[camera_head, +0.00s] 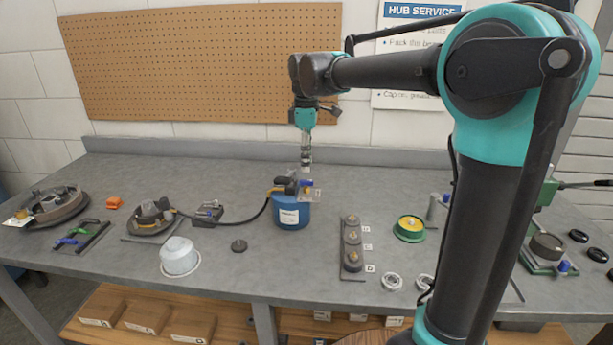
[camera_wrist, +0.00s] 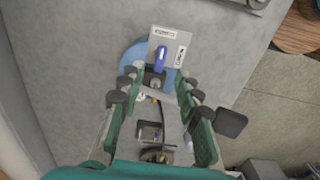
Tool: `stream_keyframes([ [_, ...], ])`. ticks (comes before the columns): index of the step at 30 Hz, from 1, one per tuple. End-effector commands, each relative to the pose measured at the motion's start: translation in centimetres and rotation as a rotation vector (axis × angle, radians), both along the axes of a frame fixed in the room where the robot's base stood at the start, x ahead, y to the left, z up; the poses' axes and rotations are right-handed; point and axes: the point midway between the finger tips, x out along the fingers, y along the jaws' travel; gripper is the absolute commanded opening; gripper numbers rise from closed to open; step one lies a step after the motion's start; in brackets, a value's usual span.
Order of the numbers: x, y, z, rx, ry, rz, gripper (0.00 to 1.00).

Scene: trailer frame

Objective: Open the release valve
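A blue tank (camera_head: 291,214) stands on the bench, with dark fittings and a hose on its top. A blue valve lever (camera_head: 306,184) shows at its top right, by a small labelled plate (camera_head: 316,194). In the wrist view the blue lever (camera_wrist: 161,58) lies against the grey labelled plate (camera_wrist: 165,41), just beyond the fingertips. My gripper (camera_head: 306,170) points down over the tank top. In the wrist view its green fingers (camera_wrist: 159,82) are apart, with dark fittings between them. I cannot tell whether a finger touches the lever.
A black hose (camera_head: 254,216) runs left from the tank to a dark block (camera_head: 208,212). A white bowl-like cup (camera_head: 180,256) and a dark knob (camera_head: 239,246) lie in front. A post rack (camera_head: 352,243) and a green-yellow spool (camera_head: 409,228) are to the right. A pegboard wall is behind.

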Motion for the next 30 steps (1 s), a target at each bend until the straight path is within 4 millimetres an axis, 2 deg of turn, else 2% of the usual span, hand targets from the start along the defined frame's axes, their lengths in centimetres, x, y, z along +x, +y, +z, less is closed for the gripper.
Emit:
stream_keyframes([
  [3, 0.0, 0.0, -2.2, 0.0, 0.0, 0.0, 0.34],
  [9, 0.0, 0.0, -4.7, 0.0, 0.0, 0.0, 0.34],
  [15, 0.0, 0.0, -5.5, 0.0, 0.0, -0.001, 0.34],
  [22, 0.0, 0.0, -5.5, 0.0, 0.0, -0.001, 0.34],
  [30, 0.0, 0.0, -5.5, 0.0, 0.0, -0.001, 0.0],
])
